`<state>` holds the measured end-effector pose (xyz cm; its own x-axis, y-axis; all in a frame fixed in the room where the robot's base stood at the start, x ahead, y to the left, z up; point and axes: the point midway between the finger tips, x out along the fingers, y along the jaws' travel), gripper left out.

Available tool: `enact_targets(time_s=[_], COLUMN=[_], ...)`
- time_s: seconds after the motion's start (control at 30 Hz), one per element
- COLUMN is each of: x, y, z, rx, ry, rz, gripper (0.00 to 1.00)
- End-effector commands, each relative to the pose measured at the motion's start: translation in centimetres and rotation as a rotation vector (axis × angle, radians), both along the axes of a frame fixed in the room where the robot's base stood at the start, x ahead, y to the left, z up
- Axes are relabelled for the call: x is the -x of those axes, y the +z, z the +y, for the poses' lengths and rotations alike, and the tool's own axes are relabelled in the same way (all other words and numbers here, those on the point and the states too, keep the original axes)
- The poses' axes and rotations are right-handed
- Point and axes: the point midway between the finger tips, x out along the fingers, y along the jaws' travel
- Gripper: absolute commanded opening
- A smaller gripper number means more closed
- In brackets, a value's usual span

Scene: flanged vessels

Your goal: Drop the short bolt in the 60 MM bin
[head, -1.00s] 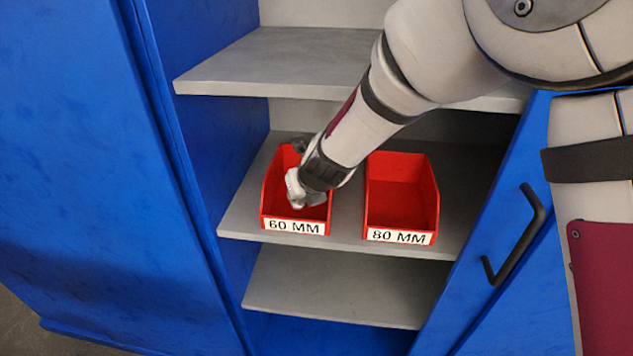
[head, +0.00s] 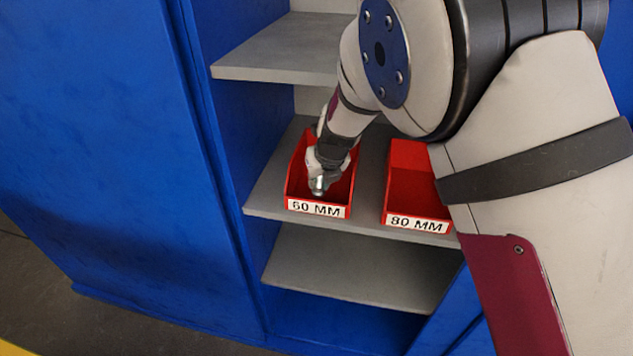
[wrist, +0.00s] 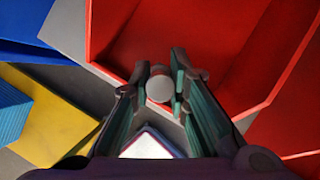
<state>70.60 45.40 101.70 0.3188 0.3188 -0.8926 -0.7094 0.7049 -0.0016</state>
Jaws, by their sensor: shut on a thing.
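The red 60 MM bin (head: 343,196) stands on the middle shelf of the blue cabinet, its white label facing front. My gripper (head: 318,183) is over the front part of this bin in the head view. In the wrist view my gripper (wrist: 162,90) is shut on the short bolt (wrist: 160,88), whose round grey end shows between the fingertips. The metal bolt (head: 318,188) also shows below the gripper in the head view, just above the bin's label. The rest of the bolt is hidden by the fingers.
The red 80 MM bin (head: 417,207) stands to the right on the same shelf, partly hidden by my arm. A grey shelf (head: 285,50) lies above and another (head: 350,268) below. The blue cabinet side (head: 110,150) is close on the left.

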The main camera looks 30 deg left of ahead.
Motion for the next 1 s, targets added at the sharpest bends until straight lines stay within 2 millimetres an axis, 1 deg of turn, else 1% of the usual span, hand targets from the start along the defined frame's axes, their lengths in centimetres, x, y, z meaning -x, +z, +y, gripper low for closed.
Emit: enact_targets(time_s=[0.03,0.17,0.2,0.33,0.63,1.0], x=[-0.1,-0.3,-0.3,-0.3,-0.3,-0.3], y=[0.1,0.2,-0.7,-1.4,-1.6,-2.6], z=[0.3,0.3,0.1,0.2,0.2,0.2], rx=[0.016,0.059,0.058,0.054,0.052,0.051], ry=[0.003,-0.001,-0.004,-0.002,-0.002,-0.001], rz=[0.015,0.054,0.057,0.054,0.053,0.052], gripper=[0.00,0.00,0.00,0.00,0.00,0.00])
